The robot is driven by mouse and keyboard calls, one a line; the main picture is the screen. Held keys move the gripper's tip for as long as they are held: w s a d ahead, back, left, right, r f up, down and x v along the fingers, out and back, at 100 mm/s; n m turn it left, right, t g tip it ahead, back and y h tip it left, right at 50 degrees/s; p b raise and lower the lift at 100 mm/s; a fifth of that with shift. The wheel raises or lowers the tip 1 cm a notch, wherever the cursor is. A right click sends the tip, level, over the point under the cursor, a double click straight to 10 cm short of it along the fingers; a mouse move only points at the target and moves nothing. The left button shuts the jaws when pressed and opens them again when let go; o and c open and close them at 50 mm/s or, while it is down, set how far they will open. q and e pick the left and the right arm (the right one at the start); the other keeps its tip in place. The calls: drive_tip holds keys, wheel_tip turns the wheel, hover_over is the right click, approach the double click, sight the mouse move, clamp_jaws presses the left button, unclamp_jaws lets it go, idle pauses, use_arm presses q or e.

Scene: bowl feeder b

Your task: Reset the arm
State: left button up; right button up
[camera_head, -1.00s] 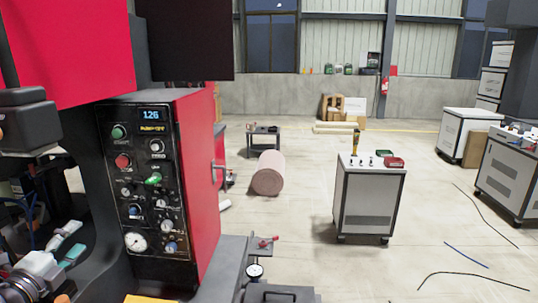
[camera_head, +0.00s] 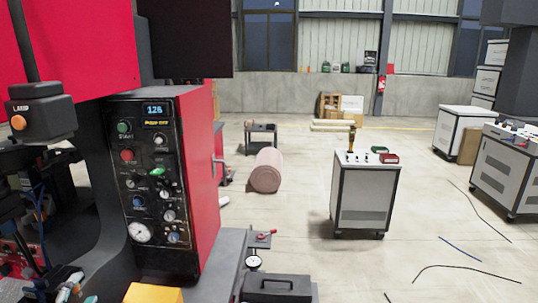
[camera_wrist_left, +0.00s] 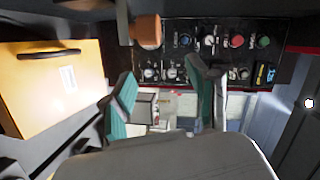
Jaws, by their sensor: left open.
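My left gripper (camera_head: 76,291) shows only in part at the bottom left of the head view, low and left of the red machine's control panel (camera_head: 147,190). In the left wrist view its two teal-padded fingers (camera_wrist_left: 163,98) are spread apart with nothing held between them. The control panel shows upside down at the top of that view (camera_wrist_left: 220,42), beyond the fingertips. My right gripper is in neither view.
A yellow box (camera_head: 153,293) and a dark toolbox (camera_head: 277,287) are at the machine's foot. A dark box with an orange knob (camera_head: 40,112) hangs at left. A white cabinet (camera_head: 364,195) stands on open floor, with cables lying to its right.

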use_arm(q)
drive_tip(key=s+d+f+n+g+y, duration=0.1)
drive_tip(key=s+d+f+n+g, duration=0.6)
drive_tip(key=s+f, duration=0.5)
drive_tip(key=s+d+f+n+g+h, duration=0.2)
drive_tip(key=s+d+f+g, duration=0.1)
drive_tip(key=s+d, duration=0.4)
drive_tip(key=s+d+f+n+g+h, duration=0.2)
drive_tip(key=s+d+f, duration=0.1)
drive_tip(key=s+d, duration=0.4)
wheel_tip(320, 180, down, 28)
drive_tip(key=s+g+b, duration=0.2)
drive_tip(key=b, duration=0.1)
drive_tip(key=s+a+f+g+b, duration=0.1)
drive_tip(key=s+a+f+b, duration=0.1)
drive_tip(key=s+f, duration=1.5)
wheel_tip(320, 180, down, 3)
drive_tip(key=shift+a+r, duration=0.15)
drive_tip(key=shift+a, duration=0.25)
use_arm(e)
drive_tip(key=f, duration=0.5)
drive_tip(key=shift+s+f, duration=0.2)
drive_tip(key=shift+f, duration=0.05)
